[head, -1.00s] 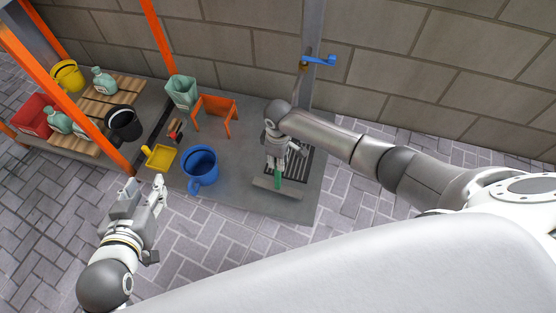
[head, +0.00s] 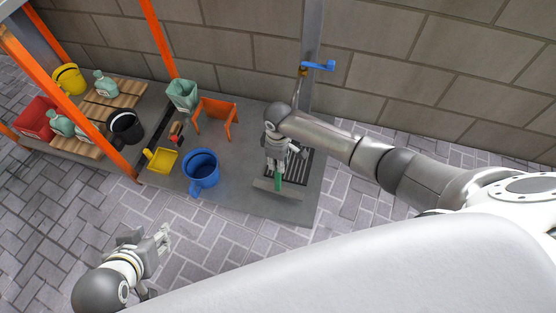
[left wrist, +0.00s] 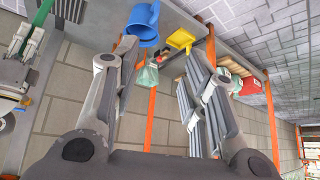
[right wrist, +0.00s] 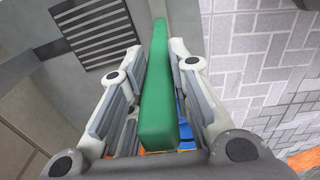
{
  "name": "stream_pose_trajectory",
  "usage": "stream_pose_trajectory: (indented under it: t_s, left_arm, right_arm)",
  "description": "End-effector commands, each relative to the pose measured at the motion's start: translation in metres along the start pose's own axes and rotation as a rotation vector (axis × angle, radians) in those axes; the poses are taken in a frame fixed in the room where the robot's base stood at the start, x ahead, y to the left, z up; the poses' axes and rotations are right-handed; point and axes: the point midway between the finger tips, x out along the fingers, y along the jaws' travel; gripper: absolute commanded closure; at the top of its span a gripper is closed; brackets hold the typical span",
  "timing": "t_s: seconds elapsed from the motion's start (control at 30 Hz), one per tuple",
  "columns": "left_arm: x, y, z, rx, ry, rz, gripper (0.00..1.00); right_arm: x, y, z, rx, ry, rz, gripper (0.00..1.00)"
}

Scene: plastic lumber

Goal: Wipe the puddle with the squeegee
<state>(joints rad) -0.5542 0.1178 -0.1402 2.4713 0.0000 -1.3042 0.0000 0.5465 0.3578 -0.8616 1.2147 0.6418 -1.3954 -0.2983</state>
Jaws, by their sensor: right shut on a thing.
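The squeegee has a green handle (head: 278,180) and a wide grey head (head: 284,192) lying across the slab in front of the drain grate. My right gripper (head: 276,162) is above the squeegee, shut on the green handle. In the right wrist view the handle (right wrist: 160,95) runs between the two fingers (right wrist: 158,75). My left gripper (head: 163,238) is open and empty over the paving at lower left. In the left wrist view its fingers (left wrist: 165,50) are spread with nothing between them. I cannot make out the puddle in any view.
A slotted drain grate (head: 303,165) lies beside my right gripper. A blue bucket (head: 202,170), a yellow dustpan (head: 161,160) and an orange stand (head: 216,113) are to the left. A blue-handled tap (head: 318,65) is on the post behind. The slab's front right is clear.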

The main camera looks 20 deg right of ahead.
Motion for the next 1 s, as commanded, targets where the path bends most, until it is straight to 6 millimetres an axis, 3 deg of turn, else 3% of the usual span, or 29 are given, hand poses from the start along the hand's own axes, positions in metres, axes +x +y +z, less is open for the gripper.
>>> stream_pose_trajectory:
  t_s: [0.7, 1.0]
  left_arm:
    - [-0.040, -0.008, 0.051, -0.010, -0.297, -0.014, 0.60]
    - [-0.011, -0.007, 0.060, -0.009, -0.310, -0.011, 0.60]
  right_arm:
    - [-0.030, 0.001, 0.004, 0.006, 0.001, 0.001, 1.00]
    - [-0.034, 0.001, 0.005, 0.007, 0.001, 0.001, 1.00]
